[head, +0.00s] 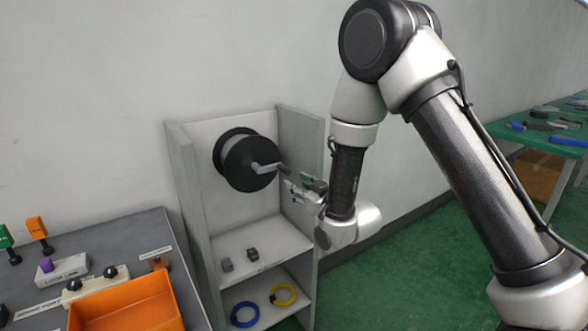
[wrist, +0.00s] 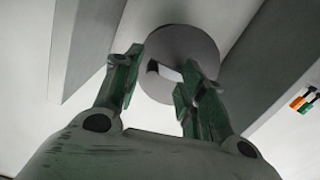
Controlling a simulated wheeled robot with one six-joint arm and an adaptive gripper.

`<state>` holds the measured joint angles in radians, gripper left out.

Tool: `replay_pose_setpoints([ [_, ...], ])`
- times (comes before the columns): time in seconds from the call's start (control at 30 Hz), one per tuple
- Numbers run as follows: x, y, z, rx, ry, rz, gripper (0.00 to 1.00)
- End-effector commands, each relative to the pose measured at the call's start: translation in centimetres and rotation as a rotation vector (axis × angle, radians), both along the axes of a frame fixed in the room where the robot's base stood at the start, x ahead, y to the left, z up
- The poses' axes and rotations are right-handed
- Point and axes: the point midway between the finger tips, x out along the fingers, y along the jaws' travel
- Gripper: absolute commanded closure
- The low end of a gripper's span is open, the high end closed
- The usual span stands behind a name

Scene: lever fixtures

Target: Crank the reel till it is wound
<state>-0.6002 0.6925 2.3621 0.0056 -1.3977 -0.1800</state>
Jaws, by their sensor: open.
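The reel (head: 245,160) is a dark drum with a black front disc, mounted on the back panel of a grey open cabinet. A light grey crank arm (head: 266,169) runs from its centre to the right, with a handle pointing outward. My gripper (head: 288,183) is open, close to the handle's end at its lower right. In the wrist view the round reel disc (wrist: 190,45) shows beyond the two green-grey fingers, and my gripper (wrist: 158,82) is spread wide. A pale piece of the crank shows between the fingertips. Contact with the handle cannot be told.
The cabinet's right side wall (head: 301,150) stands close beside my gripper. Below are shelves with small dark blocks (head: 252,254), a blue ring (head: 244,314) and a yellow ring (head: 284,294). A lever panel and an orange bin (head: 130,303) stand at left; a green table (head: 545,130) at right.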

Motion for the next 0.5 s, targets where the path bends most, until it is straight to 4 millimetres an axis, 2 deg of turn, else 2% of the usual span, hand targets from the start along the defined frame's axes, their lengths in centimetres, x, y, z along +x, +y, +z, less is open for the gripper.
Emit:
replay_pose_setpoints([
  [0.1,0.1,0.1,1.7,0.031,-0.064,0.000,0.59],
  [0.17,0.4,0.3,2.1,0.038,-0.080,0.001,0.59],
  [0.5,4.7,3.2,2.1,0.036,-0.083,0.000,0.59],
])
